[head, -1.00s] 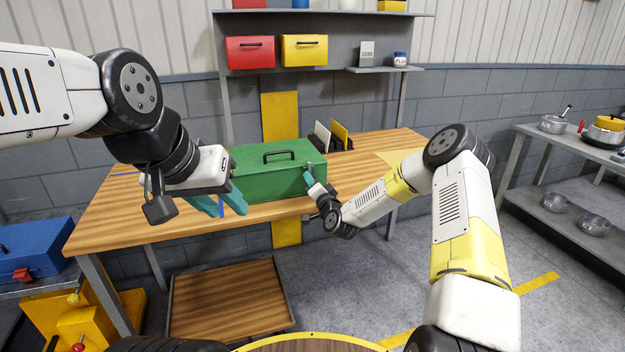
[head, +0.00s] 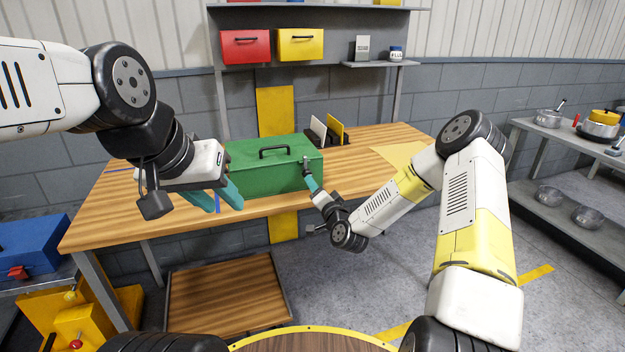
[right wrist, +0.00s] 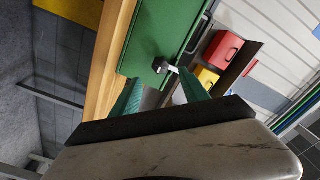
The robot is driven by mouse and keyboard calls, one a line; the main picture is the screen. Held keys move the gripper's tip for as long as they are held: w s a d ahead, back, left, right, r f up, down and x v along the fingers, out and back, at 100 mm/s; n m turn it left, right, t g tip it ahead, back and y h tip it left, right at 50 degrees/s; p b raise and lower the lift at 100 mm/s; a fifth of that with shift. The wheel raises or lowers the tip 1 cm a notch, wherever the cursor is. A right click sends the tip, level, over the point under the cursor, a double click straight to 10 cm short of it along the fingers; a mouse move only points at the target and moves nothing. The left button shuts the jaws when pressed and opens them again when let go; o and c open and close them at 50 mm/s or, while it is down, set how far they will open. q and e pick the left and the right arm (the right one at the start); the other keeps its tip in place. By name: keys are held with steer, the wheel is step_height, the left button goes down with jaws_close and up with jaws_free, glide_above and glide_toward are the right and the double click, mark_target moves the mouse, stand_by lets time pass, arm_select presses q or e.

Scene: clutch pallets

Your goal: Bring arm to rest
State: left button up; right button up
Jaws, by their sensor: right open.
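My left gripper (head: 218,197) hangs at the left in the head view, in front of the table's front edge. I cannot tell whether a finger touches the box. The box lid is shut, with a dark handle on top.
The wooden table (head: 365,150) carries the box and some upright panels (head: 327,130). A shelf with red (head: 244,46) and yellow (head: 300,44) bins stands behind. A blue toolbox (head: 30,245) is at the left, and a grey rack (head: 570,180) with pots at the right. The floor at centre right is clear.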

steer(key=shift+r, duration=0.1)
steer(key=s+d+r+n+g+h, duration=0.1)
steer(key=s+d+r+n+g, duration=0.25)
steer(key=s+r, duration=0.4)
steer(key=s+d+r+n+g+h, duration=0.2)
steer(key=s+d+r+n+g, duration=0.15)
steer(key=s+r, duration=0.4)
steer(key=s+d+r+g, duration=0.2)
steer(key=s+r, duration=0.1)
steer(key=s, duration=0.9)
steer(key=s+d+r+g, duration=0.2)
steer(key=s+r, duration=0.2)
steer(key=s, duration=0.8)
steer(key=shift+s+d, duration=0.2)
steer(key=shift+d, duration=0.05)
steer(key=shift+r, duration=0.1)
